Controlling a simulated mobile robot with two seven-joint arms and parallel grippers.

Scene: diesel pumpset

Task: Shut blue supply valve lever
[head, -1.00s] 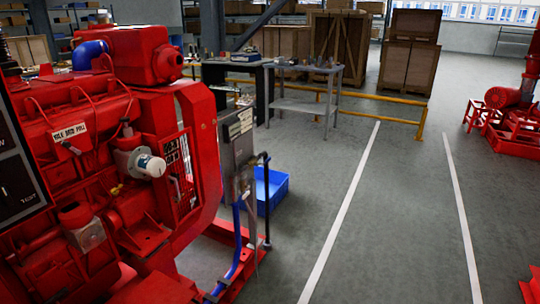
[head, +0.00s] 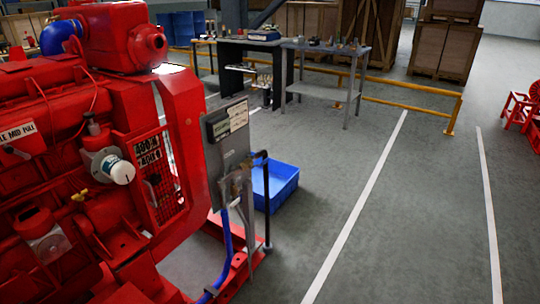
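The head view shows a red diesel pumpset (head: 90,130) filling the left side. A grey panel (head: 228,150) stands upright at its right end, on the red base frame (head: 243,262). A blue hose or pipe (head: 226,245) runs down from the panel to the base. A black pipe (head: 266,190) stands just right of the panel. Small fittings (head: 235,187) show low on the panel, but they are too small to tell whether one is the blue supply valve lever or how it is set. Neither of my grippers is in view.
A blue crate (head: 287,182) sits on the floor behind the panel. A grey table (head: 335,93), a yellow rail (head: 410,84) and wooden crates (head: 440,55) stand farther back. The floor right of the pumpset (head: 400,220) is clear, with white lines.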

